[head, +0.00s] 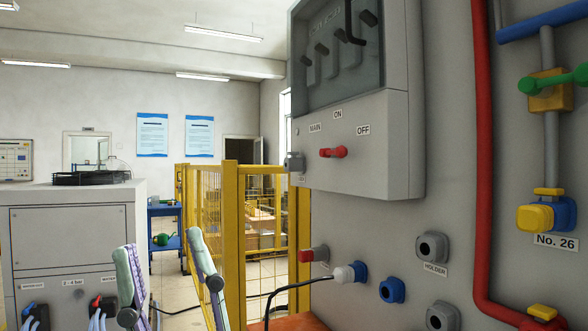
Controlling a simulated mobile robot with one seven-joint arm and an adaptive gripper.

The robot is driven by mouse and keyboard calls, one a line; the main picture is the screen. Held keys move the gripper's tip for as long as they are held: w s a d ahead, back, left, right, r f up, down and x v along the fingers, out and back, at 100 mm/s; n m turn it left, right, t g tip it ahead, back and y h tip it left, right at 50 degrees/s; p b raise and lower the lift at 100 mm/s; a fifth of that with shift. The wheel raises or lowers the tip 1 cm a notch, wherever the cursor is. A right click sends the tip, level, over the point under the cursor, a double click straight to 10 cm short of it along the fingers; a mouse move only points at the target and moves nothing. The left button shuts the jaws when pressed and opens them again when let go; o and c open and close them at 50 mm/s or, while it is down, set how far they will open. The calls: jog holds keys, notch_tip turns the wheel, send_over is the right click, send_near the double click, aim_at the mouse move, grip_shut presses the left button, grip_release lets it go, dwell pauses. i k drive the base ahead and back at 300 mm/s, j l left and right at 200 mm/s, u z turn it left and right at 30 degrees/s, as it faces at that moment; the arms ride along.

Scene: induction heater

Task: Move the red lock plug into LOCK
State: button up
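A small red plug (306,255) sits against a grey socket on the lower left of the grey panel; it looks like the lock plug, but no label reads clearly there. A grey socket-like block (294,162) is on the left side of the switch box; its tiny label is unreadable, so I cannot tell whether it is LOCK. My gripper (158,243) is at the lower left, its two pale green and lavender fingers spread apart with nothing between them. It is left of the red plug and apart from it.
A yellow fence (231,230) stands behind.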

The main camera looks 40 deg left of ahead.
aim_at(305, 255)
jog(key=j+u, duration=0.1)
jog(key=u, duration=1.5)
jog(key=i+j, duration=0.1)
jog(key=i, duration=0.55)
